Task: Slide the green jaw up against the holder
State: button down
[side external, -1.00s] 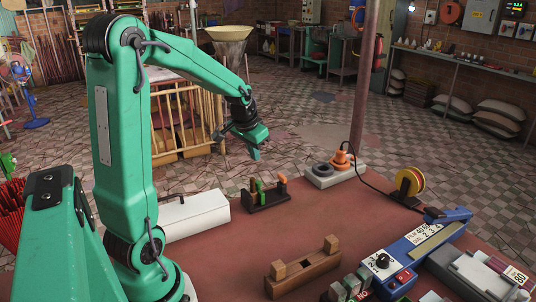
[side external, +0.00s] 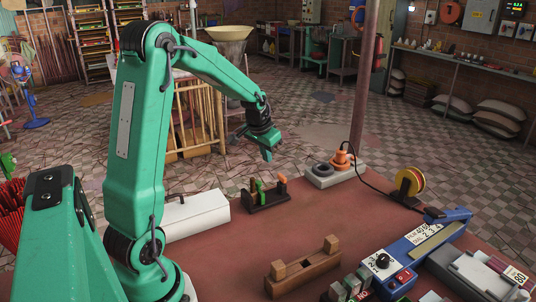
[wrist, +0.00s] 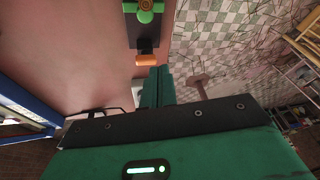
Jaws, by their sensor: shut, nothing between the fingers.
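A small dark holder (side external: 268,197) stands on the red-brown table, with a green piece (side external: 261,186), probably the green jaw, upright near its middle. An orange piece (side external: 282,179) is at its right end and a brown piece (side external: 253,185) at its left. In the wrist view the holder (wrist: 143,36) is at the top, with the green piece (wrist: 145,16) around or under a brown round part and cut off by the frame edge. My gripper (side external: 267,155) is shut and empty, above and behind the holder, apart from it; its fingers (wrist: 158,74) point toward the orange end.
A white box (side external: 198,213) lies left of the holder. A pale base (side external: 335,177) with a grey ring and an orange part stands to the right. A wooden block frame (side external: 303,268) and a blue device (side external: 415,250) are nearer the front. Table between them is clear.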

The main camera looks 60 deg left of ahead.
aim_at(258, 191)
jog(key=x, duration=0.7)
jog(key=shift+w+d, duration=0.15)
jog(key=shift+d, duration=0.1)
jog(key=shift+f, duration=0.1)
jog(key=shift+s+d, duration=0.25)
jog(key=shift+s, duration=0.7)
jog(key=shift+s+d, duration=0.25)
jog(key=shift+s, duration=0.7)
